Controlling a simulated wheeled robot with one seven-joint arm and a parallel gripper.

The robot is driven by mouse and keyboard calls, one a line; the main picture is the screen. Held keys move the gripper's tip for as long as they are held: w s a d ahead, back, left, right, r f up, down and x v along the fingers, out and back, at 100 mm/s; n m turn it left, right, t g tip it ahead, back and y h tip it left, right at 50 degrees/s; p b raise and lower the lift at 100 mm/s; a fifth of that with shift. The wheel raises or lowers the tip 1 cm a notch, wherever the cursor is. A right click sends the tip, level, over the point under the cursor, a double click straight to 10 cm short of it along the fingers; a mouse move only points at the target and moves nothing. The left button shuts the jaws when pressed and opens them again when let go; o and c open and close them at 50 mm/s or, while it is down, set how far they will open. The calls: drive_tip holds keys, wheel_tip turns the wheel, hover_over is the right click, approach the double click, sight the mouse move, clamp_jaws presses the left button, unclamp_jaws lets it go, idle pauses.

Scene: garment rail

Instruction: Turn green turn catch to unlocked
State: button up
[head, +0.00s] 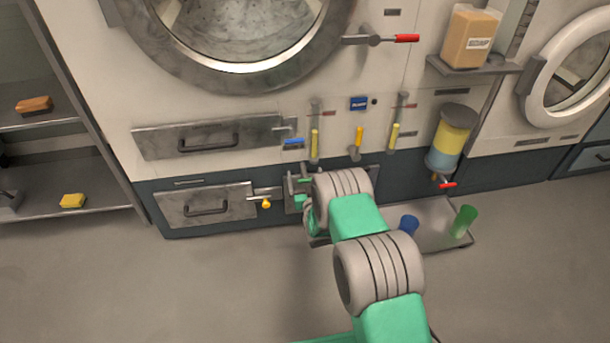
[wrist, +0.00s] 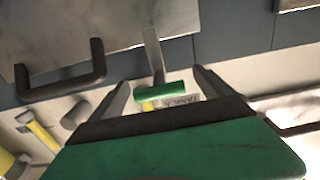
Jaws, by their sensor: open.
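The green turn catch (wrist: 160,91) has a green grip on a flat metal arm, seen in the wrist view. The metal arm points up in that view, overlapping the edge of a metal drawer front. My gripper (wrist: 161,80) is open, with one dark finger on each side of the green grip. Gaps show between grip and fingers; I cannot tell the depth. In the head view my gripper (head: 297,184) is at the lower cabinet front, and my arm hides much of the catch area.
A drawer handle (wrist: 62,72) stands out left of my gripper in the wrist view. A yellow-tipped catch (head: 265,202) sits beside the lower drawer (head: 170,207). Blue (head: 408,225) and green (head: 464,221) cups stand on a tray at right. Open floor lies in front.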

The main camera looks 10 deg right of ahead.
drive_tip(key=shift+w, duration=0.55)
drive_tip(key=shift+c, duration=0.5)
clamp_jaws()
